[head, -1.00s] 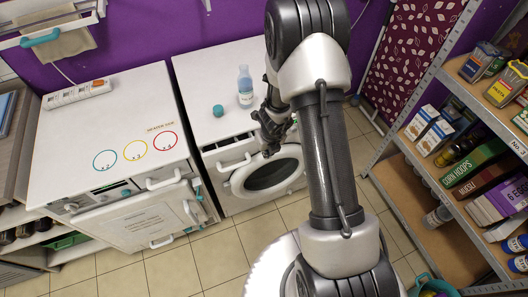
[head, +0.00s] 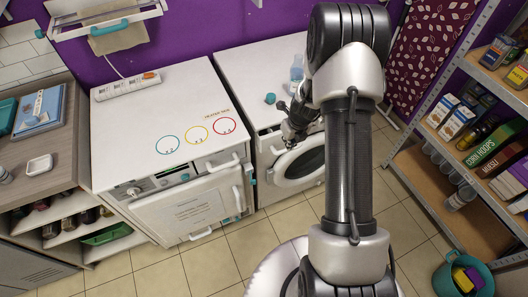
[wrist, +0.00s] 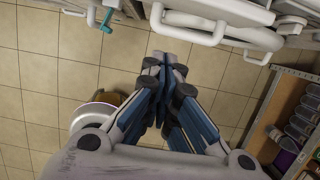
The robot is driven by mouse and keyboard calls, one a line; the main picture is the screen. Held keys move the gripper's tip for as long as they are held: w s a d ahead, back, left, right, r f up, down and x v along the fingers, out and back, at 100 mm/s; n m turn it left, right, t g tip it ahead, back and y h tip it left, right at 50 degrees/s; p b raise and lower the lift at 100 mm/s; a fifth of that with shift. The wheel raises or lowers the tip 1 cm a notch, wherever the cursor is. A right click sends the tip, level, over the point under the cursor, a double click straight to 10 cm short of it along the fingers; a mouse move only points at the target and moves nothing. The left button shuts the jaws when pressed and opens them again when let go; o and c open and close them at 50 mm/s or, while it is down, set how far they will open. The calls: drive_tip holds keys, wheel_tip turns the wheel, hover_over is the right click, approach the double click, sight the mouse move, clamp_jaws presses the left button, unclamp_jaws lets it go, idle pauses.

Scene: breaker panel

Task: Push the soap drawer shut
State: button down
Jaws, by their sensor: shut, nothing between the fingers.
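The white washing machine (head: 245,85) stands beside a white appliance with three coloured rings on top. Its soap drawer (head: 271,147) is at the upper left of its front, above and left of the round door (head: 303,166). The drawer appears to stick out. In the wrist view, its white handle (wrist: 187,27) shows at the top. My gripper (head: 289,139) is shut and empty, just right of the drawer in the head view. In the wrist view my fingertips (wrist: 167,62) point towards the drawer handle over floor tiles. I cannot tell whether they touch it.
The ringed appliance (head: 165,110) with protruding handles stands to the left. A teal cap (head: 270,98) and a bottle (head: 297,68) stand on the washing machine. Shelves of food (head: 440,185) are at right, with a teal bucket (head: 465,272) on the floor. Tiled floor is clear in front.

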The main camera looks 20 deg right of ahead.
sight(281, 151)
drive_tip(key=b+x, duration=0.1)
drive_tip(key=x, duration=0.2)
drive_tip(key=w+b+x, duration=0.1)
drive_tip(key=b+x, duration=0.1)
drive_tip(key=x, duration=0.2)
drive_tip(key=w+b+x, duration=0.1)
drive_tip(key=x, duration=0.2)
drive_tip(key=shift+w+d, duration=0.25)
drive_tip(key=shift+w, duration=0.1)
drive_tip(key=shift+w+b, duration=0.3)
drive_tip(key=shift+w, duration=0.4)
